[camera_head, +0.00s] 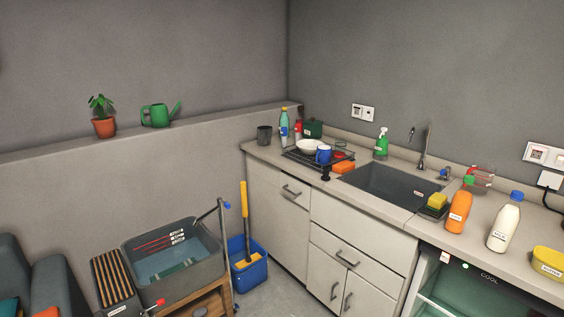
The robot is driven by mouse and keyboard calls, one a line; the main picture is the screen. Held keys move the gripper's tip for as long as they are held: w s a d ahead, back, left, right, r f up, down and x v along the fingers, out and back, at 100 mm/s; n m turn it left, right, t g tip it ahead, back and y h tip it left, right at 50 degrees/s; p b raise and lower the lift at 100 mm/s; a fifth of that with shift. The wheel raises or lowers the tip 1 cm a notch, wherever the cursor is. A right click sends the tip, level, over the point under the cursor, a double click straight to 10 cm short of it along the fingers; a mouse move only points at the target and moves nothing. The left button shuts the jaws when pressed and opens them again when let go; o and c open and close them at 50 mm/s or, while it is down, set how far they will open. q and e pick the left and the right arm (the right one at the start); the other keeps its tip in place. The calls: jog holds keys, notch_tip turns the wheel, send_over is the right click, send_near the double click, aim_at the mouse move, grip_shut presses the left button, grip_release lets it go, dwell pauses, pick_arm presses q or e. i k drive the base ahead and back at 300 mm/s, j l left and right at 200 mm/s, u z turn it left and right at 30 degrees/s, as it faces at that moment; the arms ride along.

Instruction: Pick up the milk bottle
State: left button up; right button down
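The milk bottle (504,226) is white with a blue cap and a label. It stands upright on the counter at the right, above the small fridge marked "COOL". Neither of my grippers shows in the head view.
The counter (405,223) also holds a sink (385,187), a faucet (424,148), a yellow sponge (437,201), a green spray bottle (381,145) and a dish rack (318,158). A grey basin (205,268) and a blue bucket (249,276) stand at the lower left.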

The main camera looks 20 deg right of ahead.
aim_at(508, 219)
jog(key=i+z, duration=0.2)
jog(key=z, duration=0.2)
jog(key=i+z, duration=0.15)
jog(key=z, duration=0.25)
jog(key=i+j+z, duration=0.1)
jog(key=z, duration=0.3)
jog(key=i+j+z, duration=0.15)
jog(key=z, duration=0.25)
jog(key=i+j+z, duration=0.1)
jog(key=z, duration=0.4)
jog(key=i+j+z, duration=0.25)
jog(key=z, duration=0.25)
jog(key=i+j+z, duration=0.15)
jog(key=z, duration=0.35)
jog(key=k+j, duration=0.05)
jog(key=j, duration=0.05)
